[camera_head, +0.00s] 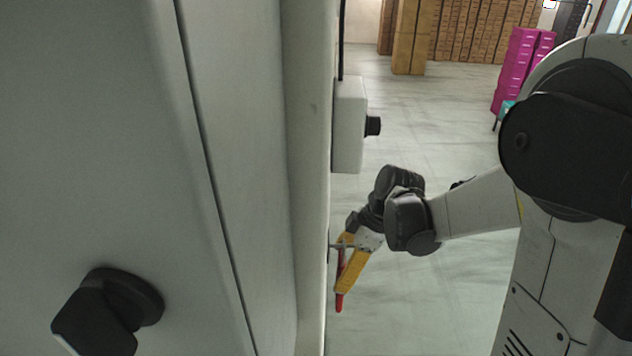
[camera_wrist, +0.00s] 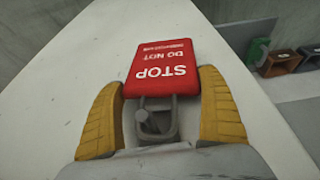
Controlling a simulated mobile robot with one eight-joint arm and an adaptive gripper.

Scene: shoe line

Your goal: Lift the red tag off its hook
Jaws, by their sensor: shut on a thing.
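The red tag (camera_wrist: 162,66) shows in the wrist view with white lettering that reads "STOP" and "DO NOT", upside down. In the head view my gripper (camera_head: 345,262) is beside the edge of the white cabinet, and a red strip of the tag (camera_head: 339,302) shows below the fingers.
The large white cabinet (camera_head: 240,120) fills the left of the head view, with a black knob (camera_head: 108,312) on its face. A grey box with a black button (camera_head: 348,125) is fixed above my gripper. Pink crates (camera_head: 515,70) and brown boxes (camera_head: 480,30) stand far back. The floor between is clear.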

